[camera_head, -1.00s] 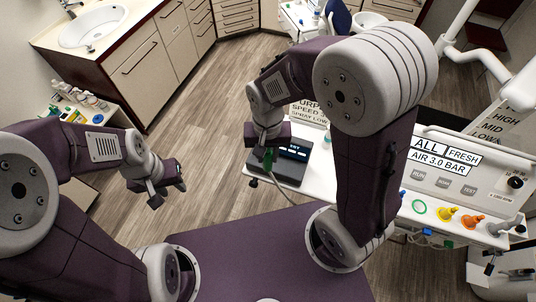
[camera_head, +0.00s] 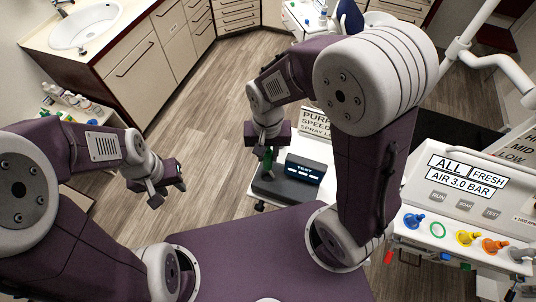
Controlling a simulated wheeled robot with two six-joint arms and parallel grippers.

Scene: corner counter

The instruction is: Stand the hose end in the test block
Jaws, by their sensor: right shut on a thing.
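The test block (camera_head: 291,189) is a dark box with a small lit TEST display, on a white surface left of my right arm's column. My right gripper (camera_head: 268,160) is above its left part, pointing down. My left gripper (camera_head: 168,194) hangs over the floor at left, away from the block. It looks empty, with its fingers apart.
A panel (camera_head: 455,205) at right reads ALL FRESH, AIR 3.0 BAR, with RUN, SOAK and TEST buttons. Blue, green, yellow and orange fittings line its front. My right arm hides part of the white surface. A sink counter (camera_head: 110,45) stands at back left. Wood floor is clear between.

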